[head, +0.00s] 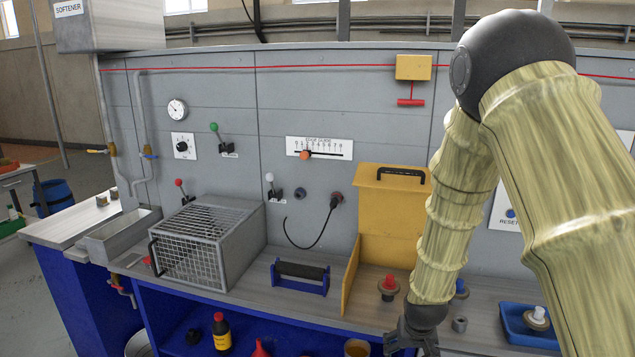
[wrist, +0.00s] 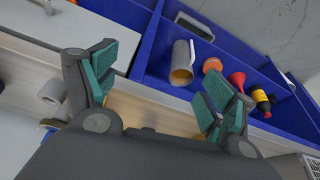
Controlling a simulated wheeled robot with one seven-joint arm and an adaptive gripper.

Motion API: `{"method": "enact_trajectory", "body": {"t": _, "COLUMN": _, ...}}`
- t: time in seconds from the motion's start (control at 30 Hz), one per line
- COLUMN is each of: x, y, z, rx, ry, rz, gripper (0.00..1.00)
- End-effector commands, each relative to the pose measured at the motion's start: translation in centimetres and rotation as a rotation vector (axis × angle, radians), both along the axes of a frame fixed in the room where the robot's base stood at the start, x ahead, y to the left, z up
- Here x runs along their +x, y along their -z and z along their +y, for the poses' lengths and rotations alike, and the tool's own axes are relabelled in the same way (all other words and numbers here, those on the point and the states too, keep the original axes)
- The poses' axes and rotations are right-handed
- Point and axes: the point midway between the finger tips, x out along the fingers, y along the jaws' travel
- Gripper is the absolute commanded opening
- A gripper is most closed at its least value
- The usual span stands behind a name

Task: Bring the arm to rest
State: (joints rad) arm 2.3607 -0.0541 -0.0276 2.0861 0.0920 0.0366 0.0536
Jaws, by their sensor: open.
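My arm comes down from the upper right of the head view, wrapped in a yellowish wood-patterned sleeve. My gripper (head: 411,343) hangs at its lower end, by the front edge of the workbench (head: 250,283). In the wrist view my gripper (wrist: 158,95) shows two teal-padded fingers spread wide apart. It is open, with nothing between the fingers. The fingertips point toward the blue shelf (wrist: 150,62) below the bench top. Part of the gripper is cut off by the lower edge of the head view.
A red-topped knob (head: 388,288) stands just left of the arm, beside a yellow guard (head: 392,225). A blue tray (head: 515,325) lies to the right. A wire cage (head: 190,250) and a roller in a blue stand (head: 300,277) occupy the bench left. A cylinder (wrist: 181,62) and bottles sit on the shelf.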

Motion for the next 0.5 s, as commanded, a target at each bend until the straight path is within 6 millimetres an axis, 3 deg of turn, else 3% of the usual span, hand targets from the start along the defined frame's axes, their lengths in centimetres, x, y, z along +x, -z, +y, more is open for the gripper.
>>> {"method": "enact_trajectory", "body": {"t": 0.03, "x": -1.5, "y": 2.0, "z": -0.1, "rx": 0.001, "ry": -0.002, "rz": 0.021, "gripper": 0.84}}
{"method": "enact_trajectory", "body": {"t": 0.2, "x": -7.0, "y": 8.3, "z": -0.3, "rx": 0.002, "ry": -0.017, "rz": 0.076, "gripper": 0.84}}
{"method": "enact_trajectory", "body": {"t": 0.5, "x": -18.7, "y": 17.2, "z": -0.4, "rx": 0.011, "ry": -0.045, "rz": 0.171, "gripper": 0.84}}
